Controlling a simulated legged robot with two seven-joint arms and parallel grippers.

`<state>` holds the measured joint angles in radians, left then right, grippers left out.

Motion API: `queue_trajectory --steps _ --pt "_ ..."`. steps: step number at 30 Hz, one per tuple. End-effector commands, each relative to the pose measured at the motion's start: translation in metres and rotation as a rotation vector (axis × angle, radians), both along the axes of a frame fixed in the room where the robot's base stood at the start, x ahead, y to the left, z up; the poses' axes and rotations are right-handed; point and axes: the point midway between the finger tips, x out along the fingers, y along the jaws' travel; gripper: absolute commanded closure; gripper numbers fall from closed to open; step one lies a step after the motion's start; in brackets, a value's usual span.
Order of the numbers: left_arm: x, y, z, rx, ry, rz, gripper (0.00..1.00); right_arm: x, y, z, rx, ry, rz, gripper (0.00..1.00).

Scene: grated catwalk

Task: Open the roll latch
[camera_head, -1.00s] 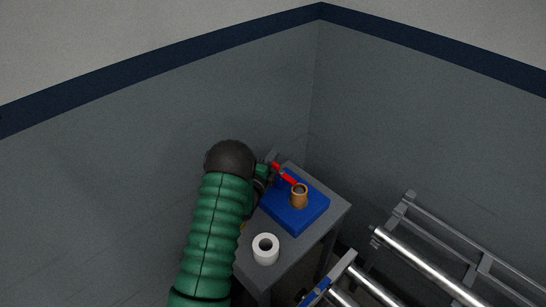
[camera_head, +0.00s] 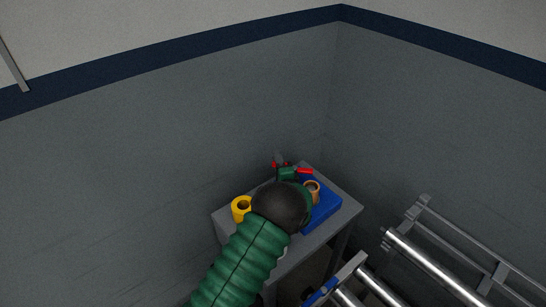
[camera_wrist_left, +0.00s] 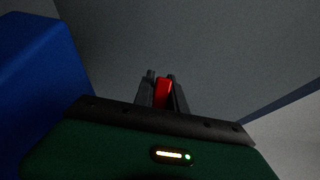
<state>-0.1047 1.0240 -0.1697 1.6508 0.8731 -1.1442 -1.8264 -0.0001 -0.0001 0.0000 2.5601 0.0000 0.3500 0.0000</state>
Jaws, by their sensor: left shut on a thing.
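A red handle (camera_head: 305,171), seemingly the roll latch's, shows at the far side of a blue block (camera_head: 327,208) on a small grey table. In the left wrist view a red piece (camera_wrist_left: 163,95) sits between the two dark fingers of my left gripper (camera_wrist_left: 162,80), which is shut on it. In the head view my left gripper (camera_head: 284,167) is at the block's far left edge, partly hidden by my green arm. A tan hollow cylinder (camera_head: 312,191) stands on the block. My right gripper is not in view.
A yellow ring-shaped roll (camera_head: 241,207) stands on the table's left side (camera_head: 223,221), beside my arm. Grey walls close in behind the table. Metal rails (camera_head: 440,270) stand at the lower right. My arm covers the table's near part.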

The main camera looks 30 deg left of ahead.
Motion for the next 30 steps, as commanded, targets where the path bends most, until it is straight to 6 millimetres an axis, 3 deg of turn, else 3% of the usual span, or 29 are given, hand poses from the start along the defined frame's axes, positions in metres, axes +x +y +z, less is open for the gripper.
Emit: queue_trajectory --steps 12,30 --pt "-0.019 -0.002 -0.004 -0.004 0.006 0.263 1.00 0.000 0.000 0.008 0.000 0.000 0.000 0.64" --pt "-0.024 -0.003 -0.004 -0.003 0.007 0.332 1.00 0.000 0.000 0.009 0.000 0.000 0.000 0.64"
